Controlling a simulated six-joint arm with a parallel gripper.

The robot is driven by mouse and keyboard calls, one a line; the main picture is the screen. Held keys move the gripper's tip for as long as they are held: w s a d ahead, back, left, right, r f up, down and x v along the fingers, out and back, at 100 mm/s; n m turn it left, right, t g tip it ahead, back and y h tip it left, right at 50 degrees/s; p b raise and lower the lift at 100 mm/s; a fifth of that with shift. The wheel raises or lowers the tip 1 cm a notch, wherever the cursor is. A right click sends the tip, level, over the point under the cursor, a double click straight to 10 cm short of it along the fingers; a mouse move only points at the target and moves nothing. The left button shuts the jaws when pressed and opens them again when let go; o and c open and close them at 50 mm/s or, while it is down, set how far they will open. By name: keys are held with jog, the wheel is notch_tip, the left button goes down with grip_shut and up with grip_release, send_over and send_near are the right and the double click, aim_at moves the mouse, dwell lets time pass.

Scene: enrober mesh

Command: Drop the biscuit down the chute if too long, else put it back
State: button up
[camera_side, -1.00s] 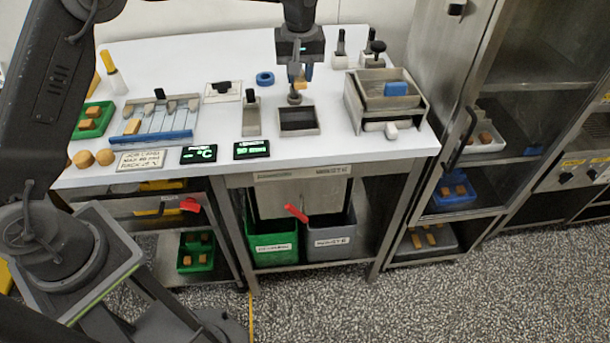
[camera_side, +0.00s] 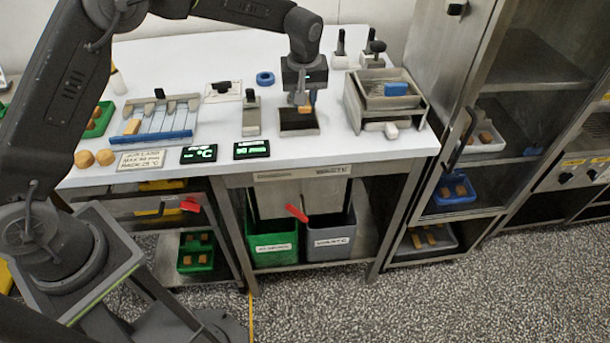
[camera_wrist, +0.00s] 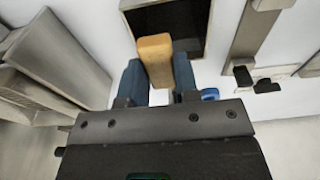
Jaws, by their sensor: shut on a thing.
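My gripper (camera_side: 305,99) is shut on a tan, oblong biscuit (camera_side: 304,109). In the side view it hangs just above the dark opening of the chute (camera_side: 299,127), a square hole with a pale rim in the bench. In the wrist view the biscuit (camera_wrist: 155,58) sits between the two blue fingers of my gripper (camera_wrist: 160,78), and its far end overlaps the near edge of the dark chute opening (camera_wrist: 180,20). Length displays stand on the bench: one reads 50 mm or similar (camera_side: 251,149), though the digits are blurred.
A steel box with a blue block (camera_side: 395,89) stands right of the chute. A slotted rack with a blue front (camera_side: 160,136) holds a biscuit at left. Two bins (camera_side: 272,246) stand below the bench.

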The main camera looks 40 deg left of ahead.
jog(key=o, duration=0.8)
jog(key=shift+s+d+r, duration=0.2)
jog(key=shift+r, duration=2.1)
jog(key=shift+s+d+r, duration=0.2)
jog(key=shift+r, duration=2.1)
jog(key=shift+s+d+r, duration=0.2)
jog(key=shift+r, duration=2.1)
